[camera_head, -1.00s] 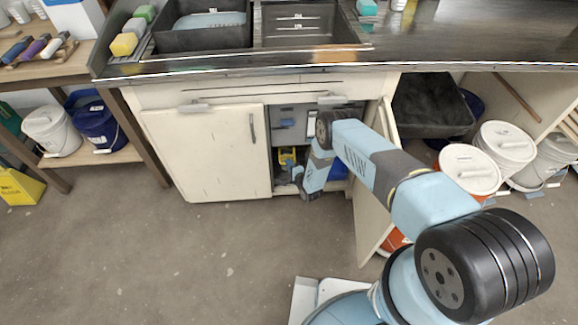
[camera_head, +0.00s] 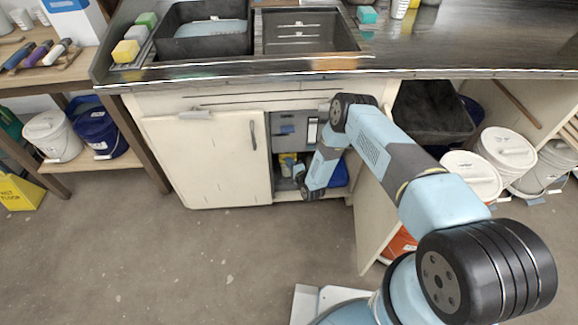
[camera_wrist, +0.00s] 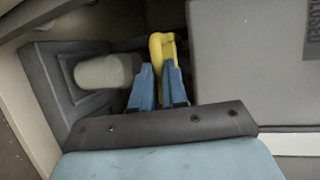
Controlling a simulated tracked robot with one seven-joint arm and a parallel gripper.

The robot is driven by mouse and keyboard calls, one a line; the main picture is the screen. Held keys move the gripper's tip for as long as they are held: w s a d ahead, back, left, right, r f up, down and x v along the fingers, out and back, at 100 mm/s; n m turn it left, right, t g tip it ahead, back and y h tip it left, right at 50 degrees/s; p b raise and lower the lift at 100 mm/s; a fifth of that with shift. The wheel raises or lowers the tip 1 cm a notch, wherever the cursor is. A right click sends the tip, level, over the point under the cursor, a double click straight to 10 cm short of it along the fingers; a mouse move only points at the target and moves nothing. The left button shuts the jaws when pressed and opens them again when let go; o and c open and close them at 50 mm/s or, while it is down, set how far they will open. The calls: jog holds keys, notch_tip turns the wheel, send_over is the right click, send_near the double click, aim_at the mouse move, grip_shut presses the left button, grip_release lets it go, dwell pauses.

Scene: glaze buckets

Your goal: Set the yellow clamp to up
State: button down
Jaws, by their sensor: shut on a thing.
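The yellow clamp (camera_wrist: 161,42) shows in the wrist view as a bent yellow loop at the fingertips, beside a grey box. My gripper (camera_wrist: 161,78) has its two blue fingers shut on the clamp. The clamp's lower part is hidden between the fingers. In the head view my arm reaches into the open cabinet under the sink. A small patch of yellow (camera_head: 288,162) shows there beside my wrist, mostly hidden, and the fingers cannot be made out.
A pale cylinder (camera_wrist: 104,71) lies left of the fingers. A large grey box (camera_wrist: 250,60) with lettering stands close on the right. The cabinet's left door (camera_head: 205,160) is shut; its open right door (camera_head: 378,215) stands beside my arm. White-lidded buckets (camera_head: 470,174) stand at right.

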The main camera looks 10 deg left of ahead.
jog(key=c, duration=1.1)
grip_release()
jog(key=shift+r, duration=0.1)
jog(key=shift+c, duration=0.2)
jog(key=shift+d, duration=0.1)
jog(key=v, duration=1.3)
jog(key=shift+s+d, duration=0.2)
jog(key=shift+s, duration=0.15)
